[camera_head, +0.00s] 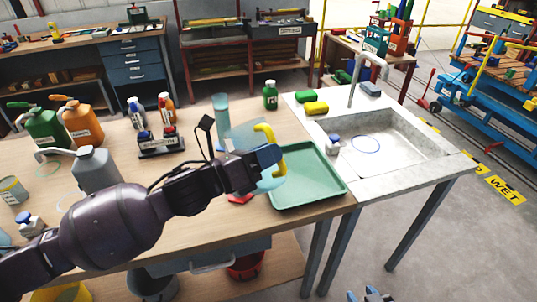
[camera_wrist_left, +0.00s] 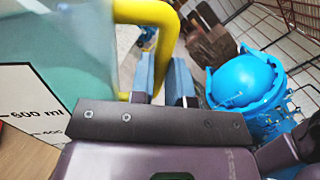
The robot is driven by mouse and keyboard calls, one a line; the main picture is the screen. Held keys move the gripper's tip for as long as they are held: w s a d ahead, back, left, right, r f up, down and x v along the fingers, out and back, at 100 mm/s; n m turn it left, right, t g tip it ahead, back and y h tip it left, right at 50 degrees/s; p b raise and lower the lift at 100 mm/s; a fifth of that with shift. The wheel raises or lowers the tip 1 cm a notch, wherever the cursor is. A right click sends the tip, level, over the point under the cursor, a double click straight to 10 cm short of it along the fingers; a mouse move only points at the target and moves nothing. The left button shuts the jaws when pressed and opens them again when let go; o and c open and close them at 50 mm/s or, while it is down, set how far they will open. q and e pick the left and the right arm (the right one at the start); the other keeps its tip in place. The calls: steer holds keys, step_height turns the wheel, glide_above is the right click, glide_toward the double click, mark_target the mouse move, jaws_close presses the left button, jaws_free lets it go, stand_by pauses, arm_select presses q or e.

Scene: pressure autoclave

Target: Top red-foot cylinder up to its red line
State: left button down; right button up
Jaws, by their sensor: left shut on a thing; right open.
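My left gripper (camera_head: 272,158) is shut on the yellow handle (camera_head: 265,134) of a clear bluish jug (camera_head: 240,132). In the left wrist view, the jug's wall (camera_wrist_left: 60,45) and a label reading 600 ml (camera_wrist_left: 35,115) show beside the fingers (camera_wrist_left: 165,80). A red foot (camera_head: 240,198) shows on the table just below my left wrist; what stands on it is hidden by the arm and jug. A tall teal cylinder (camera_head: 221,112) stands behind the jug, its lower part hidden. I cannot make out a red line. My right gripper (camera_head: 372,294) is open and empty at the bottom edge.
A green tray (camera_head: 328,170) lies right of the jug, beside the sink (camera_head: 385,145) with its tap (camera_head: 370,65). A grey can (camera_head: 95,170), green and orange jugs and small bottles stand left. A green bottle (camera_head: 270,95) stands behind.

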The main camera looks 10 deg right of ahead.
mark_target(260, 130)
arm_select(q)
steer(key=shift+w+r+n+p, duration=0.1)
steer(key=shift+r+n+p, duration=0.25)
steer(key=shift+r+n, duration=0.25)
steer(key=shift+w+a+r+n+p, duration=0.2)
steer(key=shift+r+n+p, duration=0.25)
steer(key=shift+n, duration=0.25)
steer(key=shift+w+r+n+t, duration=0.2)
steer(key=shift+r+n+t, duration=0.2)
steer(key=shift+r+n, duration=0.1)
steer(key=shift+w+a+r+n+p, duration=0.25)
steer(key=shift+r+n+p, duration=0.1)
steer(key=shift+n+p, duration=0.15)
steer(key=shift+w+a+r+n+p, duration=0.1)
steer(key=shift+w+r+n+p, duration=0.1)
steer(key=shift+r+n+p, duration=0.25)
steer(key=shift+w+a+r+n+t+p, duration=0.2)
steer(key=shift+w+r+n+t+p, duration=0.25)
steer(key=shift+n, duration=0.3)
steer(key=shift+w+a+r+n+p, duration=0.25)
steer(key=shift+w+r+n+p, duration=0.25)
steer(key=shift+n, duration=0.3)
steer(key=shift+a+r, duration=0.1)
steer(key=shift+w, duration=0.1)
arm_select(e)
step_height(260, 130, up, 6)
steer(key=shift+f, duration=0.25)
